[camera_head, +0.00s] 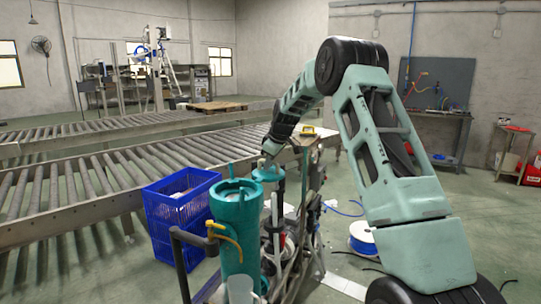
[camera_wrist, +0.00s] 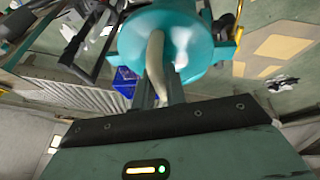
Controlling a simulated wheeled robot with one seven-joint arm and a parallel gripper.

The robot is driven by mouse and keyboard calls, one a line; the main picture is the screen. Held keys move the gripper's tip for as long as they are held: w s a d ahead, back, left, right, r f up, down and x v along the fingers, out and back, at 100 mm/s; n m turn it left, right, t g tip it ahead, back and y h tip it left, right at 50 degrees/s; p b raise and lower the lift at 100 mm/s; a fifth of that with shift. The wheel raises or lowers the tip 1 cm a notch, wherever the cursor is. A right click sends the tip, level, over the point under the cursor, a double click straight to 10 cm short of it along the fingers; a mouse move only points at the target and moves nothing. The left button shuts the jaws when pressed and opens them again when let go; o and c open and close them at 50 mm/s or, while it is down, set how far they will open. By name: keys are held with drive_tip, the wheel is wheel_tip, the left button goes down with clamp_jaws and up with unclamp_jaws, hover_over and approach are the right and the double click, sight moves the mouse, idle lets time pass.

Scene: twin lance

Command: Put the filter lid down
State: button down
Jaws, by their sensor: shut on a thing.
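The filter lid (camera_head: 268,174) is a teal disc, seen just right of and slightly above the top of the teal filter housing (camera_head: 232,230) in the head view. My gripper (camera_head: 267,160) is above the lid, shut on it. In the wrist view the lid (camera_wrist: 190,42) fills the upper middle, and my gripper's fingers (camera_wrist: 158,92) close around its pale curved handle (camera_wrist: 155,55). The housing is an upright cylinder with a round top. I cannot tell whether the lid touches anything below.
A blue crate (camera_head: 172,222) stands left of the housing. A yellow-handled valve pipe (camera_head: 222,234) is on the housing's front. Roller conveyors (camera_head: 90,192) run behind. A cable spool (camera_head: 364,236) sits on the floor at right. A cluttered frame (camera_head: 290,245) stands below the lid.

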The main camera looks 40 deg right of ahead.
drive_tip(key=s+a+f+m, duration=0.1)
drive_tip(key=s+a+f, duration=0.7)
drive_tip(key=f, duration=0.5)
drive_tip(key=s+a+f+m+h, duration=0.1)
drive_tip(key=s+a+f+m, duration=0.1)
drive_tip(key=s+a+f, duration=0.6)
drive_tip(key=s+a+f+m+h, duration=0.1)
drive_tip(key=s+a+f, duration=0.8)
drive_tip(key=f, duration=1)
drive_tip(key=a+m, duration=0.1)
drive_tip(key=a, duration=0.3)
drive_tip(key=shift+a+f+g, duration=0.15)
drive_tip(key=shift+f+g, duration=0.1)
drive_tip(key=shift+g, duration=0.05)
